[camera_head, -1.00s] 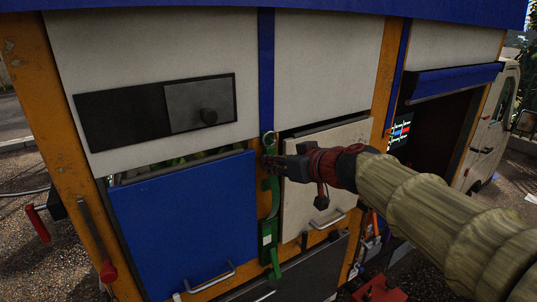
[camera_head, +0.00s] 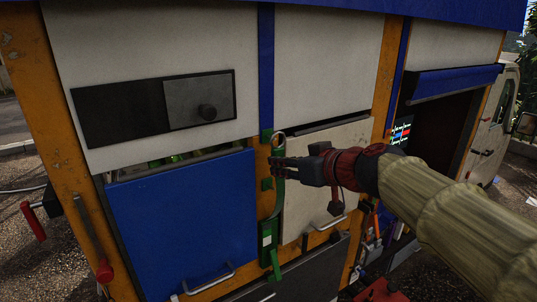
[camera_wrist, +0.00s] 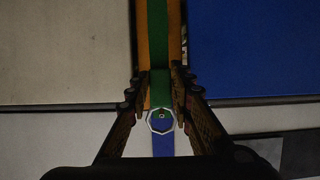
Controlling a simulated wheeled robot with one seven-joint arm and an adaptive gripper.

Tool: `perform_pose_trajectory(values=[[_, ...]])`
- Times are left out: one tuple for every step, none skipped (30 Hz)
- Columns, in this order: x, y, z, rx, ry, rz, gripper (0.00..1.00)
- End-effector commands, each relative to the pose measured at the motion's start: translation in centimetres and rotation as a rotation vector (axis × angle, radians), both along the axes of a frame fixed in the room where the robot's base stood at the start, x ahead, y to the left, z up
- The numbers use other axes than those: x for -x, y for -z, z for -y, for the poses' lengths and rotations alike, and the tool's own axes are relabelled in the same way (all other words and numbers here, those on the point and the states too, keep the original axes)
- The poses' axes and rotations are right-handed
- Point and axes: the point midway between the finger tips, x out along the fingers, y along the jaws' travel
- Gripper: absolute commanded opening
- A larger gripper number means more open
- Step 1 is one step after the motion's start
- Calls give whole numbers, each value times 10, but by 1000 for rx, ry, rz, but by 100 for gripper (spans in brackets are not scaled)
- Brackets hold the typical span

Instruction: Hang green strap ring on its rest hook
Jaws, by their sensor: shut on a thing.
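My gripper (camera_head: 277,167) is shut on the green strap (camera_head: 276,203), just below its pale metal ring (camera_head: 279,139). The strap runs down from the fingers to a green buckle box (camera_head: 268,238) on the orange post. In the head view, the ring stands just right of a small green bracket (camera_head: 266,136) at the top of the post, which may be the rest hook.
A blue panel (camera_head: 185,225) with a metal handle is left of the post. A tilted pale panel (camera_head: 320,185) is close behind my gripper on the right. A second small green bracket (camera_head: 266,184) sits lower on the post.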

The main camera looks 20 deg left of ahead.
Motion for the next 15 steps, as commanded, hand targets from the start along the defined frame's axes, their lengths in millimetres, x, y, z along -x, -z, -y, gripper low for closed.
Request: perform_pose_trajectory(values=[[1, 0, 2, -1, 1, 1, 0], [2, 0, 2, -1, 1, 1, 0], [2, 0, 3, -1, 1, 1, 0], [2, 0, 3, 0, 1, 0, 0], [3, 0, 3, 0, 1, 0, 0], [3, 0, 3, -1, 0, -1, 0], [3, -1, 3, -1, 0, -1, 0], [3, -1, 3, -1, 0, -1, 0], [3, -1, 3, -1, 0, -1, 0], [3, -1, 3, -1, 0, -1, 0], [3, -1, 3, -1, 0, -1, 0], [3, -1, 3, 0, 0, 0, 0], [3, 0, 3, -1, 0, 1, 0], [3, 1, 3, -1, 0, 1, 0], [3, 2, 3, -1, 0, 1, 0]])
